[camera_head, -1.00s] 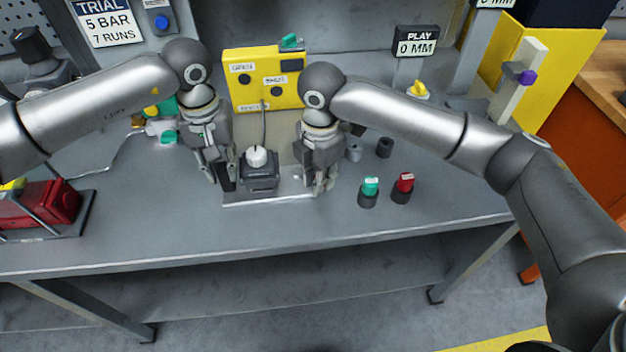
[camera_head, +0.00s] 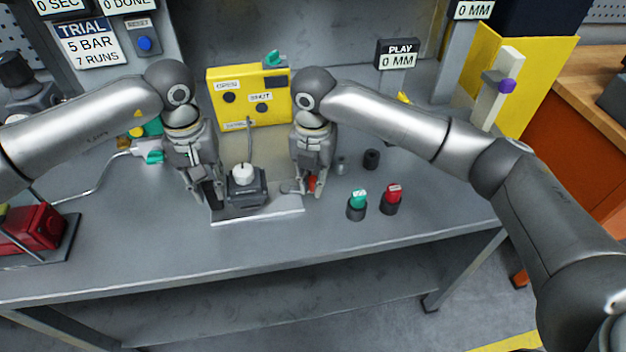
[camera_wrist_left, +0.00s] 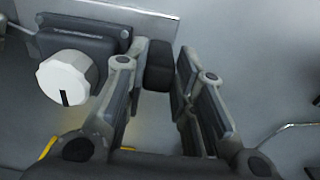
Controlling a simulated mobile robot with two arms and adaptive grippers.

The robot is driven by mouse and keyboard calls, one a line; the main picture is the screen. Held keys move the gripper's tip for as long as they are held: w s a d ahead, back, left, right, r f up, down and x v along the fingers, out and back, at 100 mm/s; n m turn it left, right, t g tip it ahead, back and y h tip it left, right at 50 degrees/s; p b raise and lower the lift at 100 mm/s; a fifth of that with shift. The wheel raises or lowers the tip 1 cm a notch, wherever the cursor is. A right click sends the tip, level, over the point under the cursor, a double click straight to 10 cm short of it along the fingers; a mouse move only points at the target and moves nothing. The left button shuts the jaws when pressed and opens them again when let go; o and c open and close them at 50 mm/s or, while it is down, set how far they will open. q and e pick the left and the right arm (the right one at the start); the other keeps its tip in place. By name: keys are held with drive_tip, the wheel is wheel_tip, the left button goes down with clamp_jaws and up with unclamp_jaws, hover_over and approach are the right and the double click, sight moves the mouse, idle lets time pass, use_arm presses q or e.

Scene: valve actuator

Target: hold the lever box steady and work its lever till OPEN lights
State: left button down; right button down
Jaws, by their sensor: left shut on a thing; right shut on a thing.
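The lever box (camera_head: 246,188) is a small dark grey box with a white knob (camera_head: 243,173) on top, on a light plate (camera_head: 258,215) on the bench. In the left wrist view the knob (camera_wrist_left: 68,78) has a black mark. My left gripper (camera_head: 210,198) is at the box's left side, its fingers closed about a dark block (camera_wrist_left: 158,65) beside the box. My right gripper (camera_head: 311,186) is right of the box, shut on an orange-red piece (camera_head: 312,182), mostly hidden by the fingers. The yellow panel (camera_head: 278,113) behind has OPEN and SHUT lamps, both dark.
Green-topped (camera_head: 358,198) and red-topped (camera_head: 392,194) pieces stand in dark holders at the right. Two small cylinders stand behind them. A red item in a tray (camera_head: 68,245) is at the left. The front of the bench is clear.

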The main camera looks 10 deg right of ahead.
sight(313, 179)
idle(0.4)
drive_tip(key=c, duration=1.3)
unclamp_jaws()
drive_tip(key=shift+c, duration=0.2)
wheel_tip(313, 179, up, 12)
